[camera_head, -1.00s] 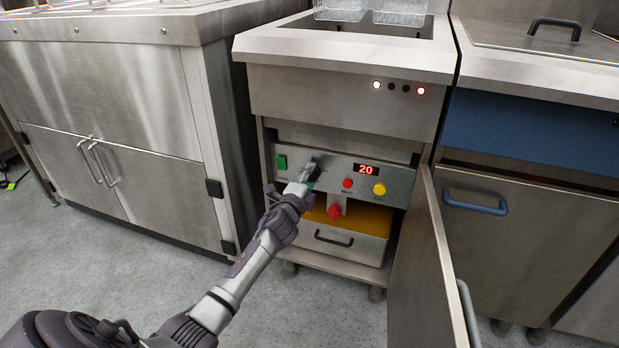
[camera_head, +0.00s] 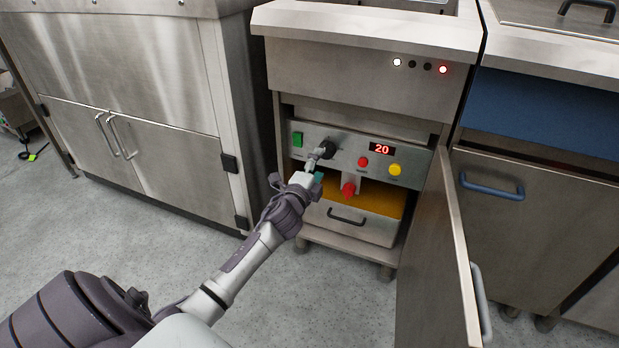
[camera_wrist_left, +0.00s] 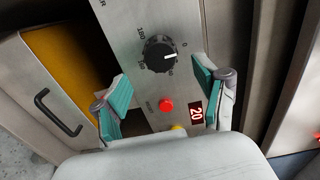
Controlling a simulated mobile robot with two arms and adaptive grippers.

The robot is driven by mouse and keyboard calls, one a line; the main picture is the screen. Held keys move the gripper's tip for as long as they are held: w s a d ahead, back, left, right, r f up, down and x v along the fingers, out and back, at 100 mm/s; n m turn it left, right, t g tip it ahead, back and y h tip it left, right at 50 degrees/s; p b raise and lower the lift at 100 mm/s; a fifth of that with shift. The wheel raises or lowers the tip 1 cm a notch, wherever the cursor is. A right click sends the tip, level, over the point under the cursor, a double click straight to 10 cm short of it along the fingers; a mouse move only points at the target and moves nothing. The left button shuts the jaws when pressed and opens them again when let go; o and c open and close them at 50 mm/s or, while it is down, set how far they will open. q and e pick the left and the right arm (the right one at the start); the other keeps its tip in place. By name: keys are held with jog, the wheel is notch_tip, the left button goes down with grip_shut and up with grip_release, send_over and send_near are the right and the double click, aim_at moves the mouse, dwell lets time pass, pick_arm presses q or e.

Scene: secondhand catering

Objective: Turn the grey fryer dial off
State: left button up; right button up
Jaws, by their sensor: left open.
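The fryer dial (camera_head: 329,148) is a dark round knob on the grey control panel, between the green switch and the red display. In the left wrist view the dial (camera_wrist_left: 160,54) has a white mark pointing right, close to the printed 0 and just below it. My left gripper (camera_head: 316,160) is at the panel, just in front of the dial and to its lower left, partly overlapping it. In the wrist view the teal-padded fingers (camera_wrist_left: 162,84) are spread apart with nothing between them, and the dial lies beyond the tips. My right gripper is not in view.
The panel also holds a green switch (camera_head: 298,139), a display reading 20 (camera_head: 382,149), a red button (camera_head: 363,162) and a yellow button (camera_head: 395,169). A red knob (camera_head: 348,189) sits below, above the drawer (camera_head: 350,222). The open cabinet door (camera_head: 440,255) stands to the right.

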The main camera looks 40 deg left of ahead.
pick_arm(q)
jog(key=v, duration=0.6)
jog(key=shift+s, duration=0.35)
jog(key=shift+d, duration=0.15)
